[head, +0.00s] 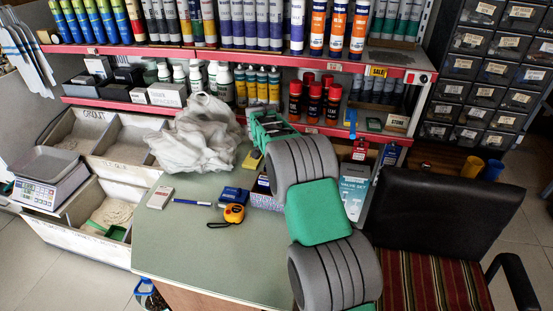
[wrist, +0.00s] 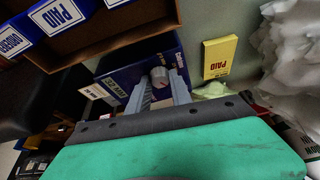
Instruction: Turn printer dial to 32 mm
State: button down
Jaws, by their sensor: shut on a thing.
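The printer (wrist: 113,76) is a dark blue box with white lettering in the wrist view. Its dial (wrist: 160,76) is a small grey round knob on the face toward the camera. My gripper (wrist: 163,88) has its two grey-blue fingers on either side of the dial, closed on it. The dial's scale and setting are too small and too covered to read. In the head view my green and grey arm reaches over the counter, and my gripper (head: 268,128) is at its far end; the fingers and dial are hidden there.
On the counter (head: 180,250) lie a yellow pad (head: 251,159), an orange tape measure (head: 233,213), a pen (head: 192,202) and a crumpled white bag (head: 200,135). The red-edged shelf stands close behind. A dark chair (head: 440,215) is at the right. The counter's front left is clear.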

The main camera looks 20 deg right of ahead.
jog(key=c, duration=1.2)
grip_release()
jog(key=shift+o, duration=0.2)
jog(key=shift+r, duration=0.1)
jog(key=v, duration=0.7)
jog(key=shift+r, duration=0.25)
jog(key=shift+s, duration=0.15)
